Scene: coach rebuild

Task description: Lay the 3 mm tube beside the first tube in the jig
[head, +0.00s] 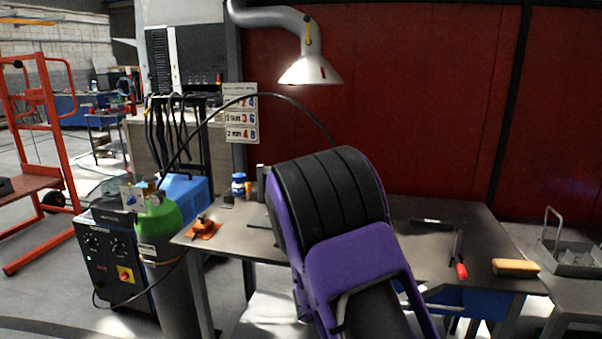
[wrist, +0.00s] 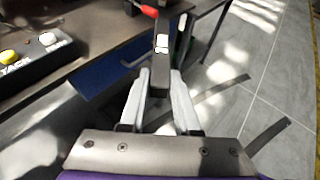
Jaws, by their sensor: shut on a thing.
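My gripper (wrist: 160,82) shows in the wrist view, with its two pale fingers closed on a dark square tube (wrist: 160,78). The tube's bright end (wrist: 162,43) points away from the palm. The tube is held over or beside the bench's edge, above the floor; its wall thickness cannot be read. In the head view my purple and black arm covers the middle of the bench (head: 420,212) and hides the gripper. The jig and the first tube cannot be made out in either view.
A red-handled tool (head: 460,262) and a yellow-tan block (head: 515,267) lie on the bench's right. An orange piece (head: 204,229) sits at its left corner. A metal tray (head: 575,262) stands at far right. A green gas cylinder (head: 160,225) and welder (head: 108,255) stand left.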

